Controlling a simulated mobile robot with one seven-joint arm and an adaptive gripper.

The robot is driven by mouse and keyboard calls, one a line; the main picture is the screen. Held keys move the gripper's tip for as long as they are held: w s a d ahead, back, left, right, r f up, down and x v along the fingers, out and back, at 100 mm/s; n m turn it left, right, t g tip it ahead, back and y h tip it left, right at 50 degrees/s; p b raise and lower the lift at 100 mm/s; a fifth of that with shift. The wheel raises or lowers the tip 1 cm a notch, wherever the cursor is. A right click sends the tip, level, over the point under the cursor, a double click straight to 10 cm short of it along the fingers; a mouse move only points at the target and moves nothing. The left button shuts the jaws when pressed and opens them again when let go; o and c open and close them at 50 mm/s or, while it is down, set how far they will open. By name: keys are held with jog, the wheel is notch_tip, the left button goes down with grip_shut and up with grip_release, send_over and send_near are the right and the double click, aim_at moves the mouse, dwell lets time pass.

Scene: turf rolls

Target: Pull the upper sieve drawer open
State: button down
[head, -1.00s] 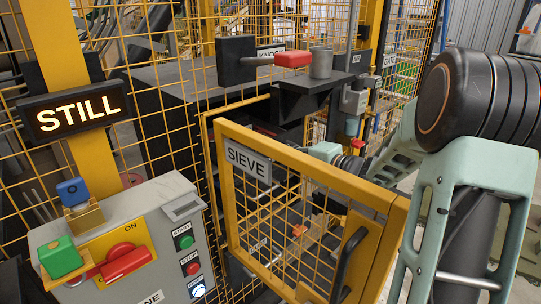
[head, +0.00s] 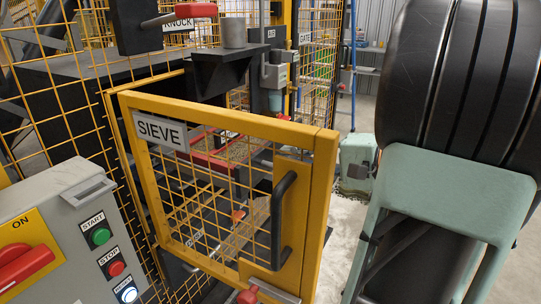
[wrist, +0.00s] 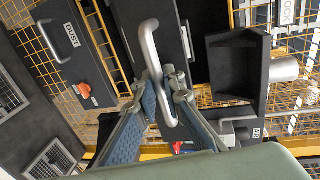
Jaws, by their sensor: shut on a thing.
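In the wrist view a pale metal bar handle (wrist: 149,45) stands on a dark drawer front (wrist: 122,14). A white label on that front is turned and I cannot read it. My gripper (wrist: 165,88) is shut on the handle, one finger on each side of the bar. In the head view the yellow mesh door marked SIEVE (head: 322,190) stands open. A red-edged tray (head: 208,160) shows behind its mesh, partly hidden. My gripper is not visible in the head view, and I cannot tell there how far the drawer is out.
A DUST panel (wrist: 62,32) with its own handle lies left of my gripper in the wrist view. A dark shelf bracket (head: 230,68) holding a grey cylinder (head: 234,33) juts out above the door. A control box (head: 70,230) stands at front left.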

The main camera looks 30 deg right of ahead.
jog(key=shift+f+v, duration=0.1)
jog(key=shift+v, duration=0.5)
jog(key=shift+f+v, duration=0.15)
jog(key=shift+v, duration=0.45)
jog(key=c, duration=2)
grip_release()
jog(key=shift+s+d, duration=0.1)
jog(key=v, duration=1.2)
